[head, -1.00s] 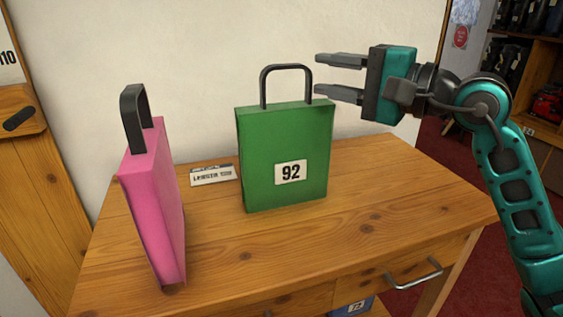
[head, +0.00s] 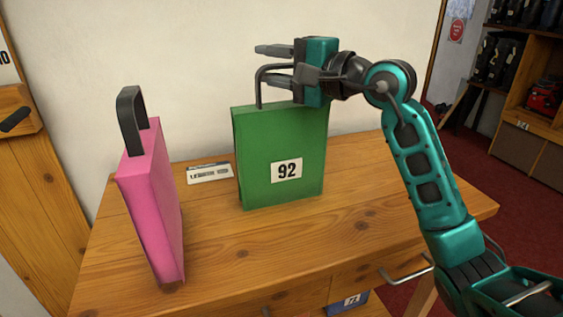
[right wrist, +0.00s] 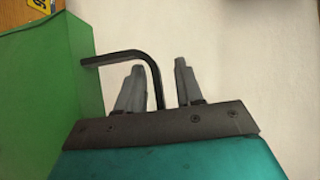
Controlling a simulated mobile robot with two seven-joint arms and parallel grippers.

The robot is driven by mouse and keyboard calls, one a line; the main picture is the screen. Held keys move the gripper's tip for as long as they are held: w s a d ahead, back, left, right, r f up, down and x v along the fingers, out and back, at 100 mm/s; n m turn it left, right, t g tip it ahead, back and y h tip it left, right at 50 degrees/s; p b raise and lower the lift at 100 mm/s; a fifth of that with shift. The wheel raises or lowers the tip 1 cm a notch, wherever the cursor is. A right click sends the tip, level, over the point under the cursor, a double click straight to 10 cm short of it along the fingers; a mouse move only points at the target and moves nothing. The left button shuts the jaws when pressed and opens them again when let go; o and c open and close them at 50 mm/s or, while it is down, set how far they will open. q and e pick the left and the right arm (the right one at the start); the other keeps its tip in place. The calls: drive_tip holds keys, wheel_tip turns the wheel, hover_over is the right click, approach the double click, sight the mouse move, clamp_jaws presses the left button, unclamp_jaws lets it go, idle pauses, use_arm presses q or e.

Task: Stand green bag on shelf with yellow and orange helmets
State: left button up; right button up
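The green bag (head: 283,150) stands upright on the wooden table, with a label reading 92 and a dark arched handle (head: 258,90). My right gripper (head: 263,66) is at the handle, its fingers pointing left and parted. In the right wrist view the handle (right wrist: 110,57) bends down between the two open fingers (right wrist: 160,65), nearer the left one, and the bag's green side (right wrist: 55,90) is at the left. My left gripper is not in view. I see no yellow or orange helmet.
A pink bag (head: 151,205) stands at the table's left. A white card (head: 208,173) lies behind, near the wall. Shelves (head: 522,150) with dark items and a red item (head: 543,97) stand at the far right. The table (head: 400,200) is clear at the right.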

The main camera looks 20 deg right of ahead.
clamp_jaws()
idle(1.3)
